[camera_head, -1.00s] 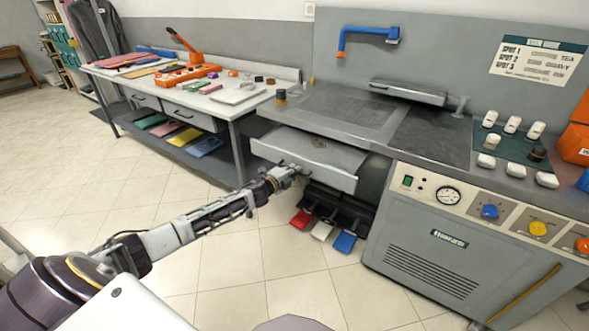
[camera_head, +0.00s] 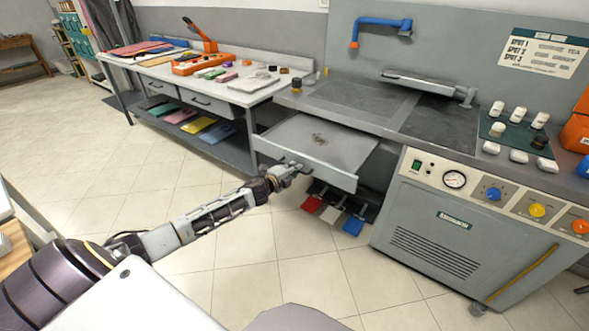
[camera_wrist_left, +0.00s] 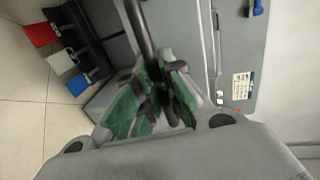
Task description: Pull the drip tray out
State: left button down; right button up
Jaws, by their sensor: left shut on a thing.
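The drip tray (camera_head: 322,142) is a shallow grey metal drawer below the spotting table, pulled partly out toward me. A small dark patch lies on its floor. My left gripper (camera_head: 290,170) is at the tray's front face, shut on its dark handle. In the left wrist view my left gripper's green-padded fingers (camera_wrist_left: 152,98) close around the dark handle bar (camera_wrist_left: 143,40). The back of the tray is hidden under the table. My right gripper does not show.
Red, white and blue pedals (camera_head: 332,213) stand on the floor below the tray. A grey machine cabinet (camera_head: 440,225) with gauge and knobs is at right. A workbench (camera_head: 232,92) with tools stands at left. The tiled floor before the tray is clear.

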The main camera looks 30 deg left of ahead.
pick_arm(q)
jog(key=c, duration=1.5)
grip_release()
jog(key=shift+s, duration=0.15)
jog(key=shift+v, duration=5.8)
jog(key=shift+s+a, duration=0.1)
jog(key=shift+a, duration=0.05)
